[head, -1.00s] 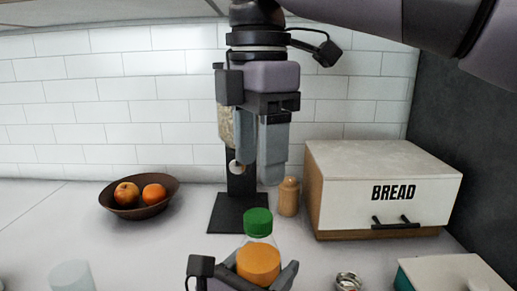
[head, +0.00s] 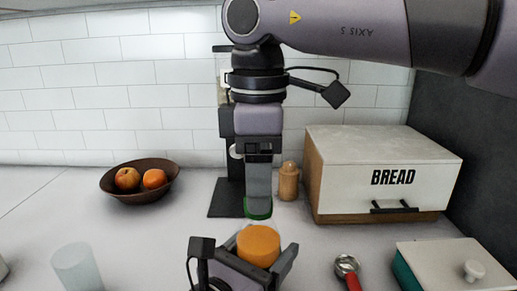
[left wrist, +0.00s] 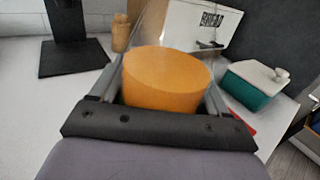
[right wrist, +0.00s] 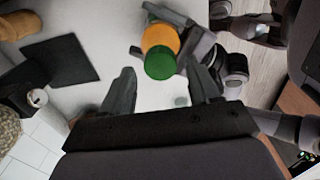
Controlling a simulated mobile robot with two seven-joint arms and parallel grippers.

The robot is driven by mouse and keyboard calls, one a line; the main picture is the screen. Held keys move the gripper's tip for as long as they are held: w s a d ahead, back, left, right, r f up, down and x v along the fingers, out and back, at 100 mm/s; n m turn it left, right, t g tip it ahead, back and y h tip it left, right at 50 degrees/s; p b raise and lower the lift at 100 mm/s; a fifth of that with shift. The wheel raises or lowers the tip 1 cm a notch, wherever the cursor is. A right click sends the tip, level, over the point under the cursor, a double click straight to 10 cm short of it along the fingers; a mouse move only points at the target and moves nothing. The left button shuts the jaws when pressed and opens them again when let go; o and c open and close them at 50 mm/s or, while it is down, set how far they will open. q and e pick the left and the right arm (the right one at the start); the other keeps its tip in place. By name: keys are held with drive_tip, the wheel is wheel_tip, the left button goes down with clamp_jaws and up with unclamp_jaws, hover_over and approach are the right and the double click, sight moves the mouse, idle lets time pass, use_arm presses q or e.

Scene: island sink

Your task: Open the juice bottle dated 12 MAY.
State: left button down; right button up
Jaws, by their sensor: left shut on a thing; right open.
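The juice bottle has orange juice (head: 258,246) in a clear body and a green cap (head: 257,209); no date shows on it. My left gripper (head: 262,262) is shut around the bottle's body, and the juice also fills the left wrist view (left wrist: 166,78) between its fingers. My right gripper (head: 258,200) points down over the cap, hiding most of it in the head view. In the right wrist view the open, empty fingers (right wrist: 160,90) are spread, with the green cap (right wrist: 161,65) beyond them; I cannot tell whether they touch it.
A fruit bowl (head: 139,190) stands at the left, and a bread box (head: 370,185) at the right. A clear glass (head: 76,268), a red-handled scoop (head: 347,268) and a teal box with a white lid (head: 450,262) are in front. A wooden mill (head: 288,182) stands behind the bottle.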

drive_tip(key=shift+f, duration=0.95)
drive_tip(key=shift+c, duration=0.2)
drive_tip(key=c, duration=1)
drive_tip(key=shift+c, duration=0.2)
